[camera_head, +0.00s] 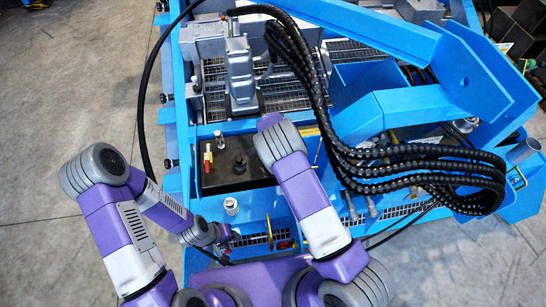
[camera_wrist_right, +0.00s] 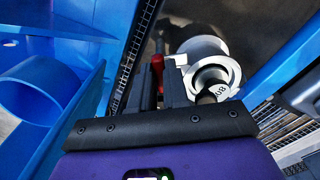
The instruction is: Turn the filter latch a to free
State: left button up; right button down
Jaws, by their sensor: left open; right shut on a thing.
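In the right wrist view, a red handle (camera_wrist_right: 157,62), which I take to be filter latch a, shows between the dark fingers of my right gripper (camera_wrist_right: 162,80). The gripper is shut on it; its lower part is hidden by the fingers. In the head view, small red-topped handles (camera_head: 219,139) stand on the dark panel; I cannot tell which one is held. My right gripper is hidden there behind its own arm. My left gripper (camera_head: 229,233) is open and empty, low at the blue frame's near edge, apart from the handles.
A pale metal ring fitting (camera_wrist_right: 215,75) sits close right of the right fingers. Thick black hoses (camera_head: 410,165) loop across the blue machine frame (camera_head: 400,105) at right. A grey housing (camera_head: 240,70) stands behind the panel (camera_head: 230,165). Concrete floor (camera_head: 60,80) is clear at left.

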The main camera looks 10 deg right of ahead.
jog(key=n+b, duration=0.1)
jog(key=n, duration=0.4)
jog(key=shift+d+n, duration=0.1)
jog(key=shift+n, duration=0.2)
jog(key=n+b, duration=0.1)
jog(key=n, duration=0.4)
jog(key=shift+d, duration=0.1)
jog(key=shift+s+n, duration=0.1)
jog(key=shift+n, duration=0.2)
jog(key=c, duration=1.1)
grip_release()
notch_tip(320, 180, up, 8)
jog(key=shift+f+p, duration=0.2)
jog(key=shift+p, duration=0.7)
